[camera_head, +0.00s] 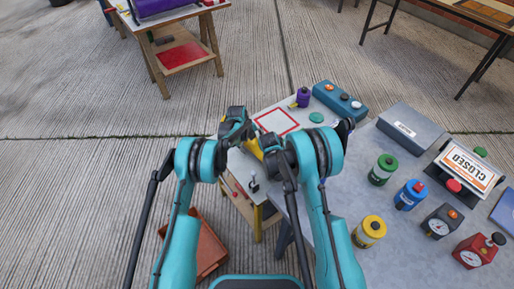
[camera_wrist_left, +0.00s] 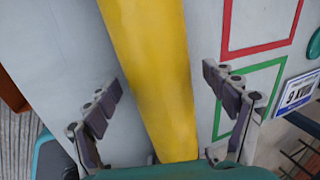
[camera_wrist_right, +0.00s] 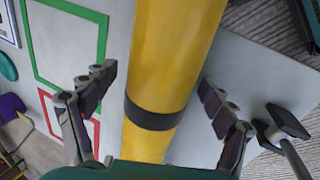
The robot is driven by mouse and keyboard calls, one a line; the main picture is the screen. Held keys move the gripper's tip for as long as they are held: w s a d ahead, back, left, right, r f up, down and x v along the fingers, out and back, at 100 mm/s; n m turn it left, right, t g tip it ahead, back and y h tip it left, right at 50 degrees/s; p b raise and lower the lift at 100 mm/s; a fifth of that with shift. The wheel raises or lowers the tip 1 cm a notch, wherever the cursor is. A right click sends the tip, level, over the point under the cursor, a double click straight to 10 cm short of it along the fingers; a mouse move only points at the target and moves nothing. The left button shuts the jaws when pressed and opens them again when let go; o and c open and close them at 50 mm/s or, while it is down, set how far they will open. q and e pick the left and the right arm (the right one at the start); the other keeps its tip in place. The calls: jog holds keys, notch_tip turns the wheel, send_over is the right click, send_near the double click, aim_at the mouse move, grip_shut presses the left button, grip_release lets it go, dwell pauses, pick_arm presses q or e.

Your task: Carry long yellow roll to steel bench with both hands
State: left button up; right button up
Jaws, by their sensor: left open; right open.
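The long yellow roll (camera_head: 255,148) lies on a small pale-topped workbench (camera_head: 242,166); my arms hide most of it in the head view. In the left wrist view the roll (camera_wrist_left: 150,50) runs between the spread fingers of my open left gripper (camera_wrist_left: 160,80). In the right wrist view the roll (camera_wrist_right: 172,45), with a dark band, passes between the spread fingers of my open right gripper (camera_wrist_right: 157,80). No finger clearly touches the roll. A large grey bench (camera_head: 345,205), apparently the steel one, stands at right.
The grey bench carries green, blue and yellow canisters (camera_head: 368,232), gauges, a grey box (camera_head: 410,128) and a CLOSED sign (camera_head: 467,166). A blue button box (camera_head: 340,99) is at the workbench's far end. An orange crate (camera_head: 210,245) sits below left. Concrete floor (camera_head: 80,170) is open at left.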

pick_arm(q)
grip_shut()
pick_arm(e)
grip_shut()
pick_arm(q)
jog(key=shift+r, duration=0.1)
pick_arm(e)
jog(key=shift+r, duration=0.1)
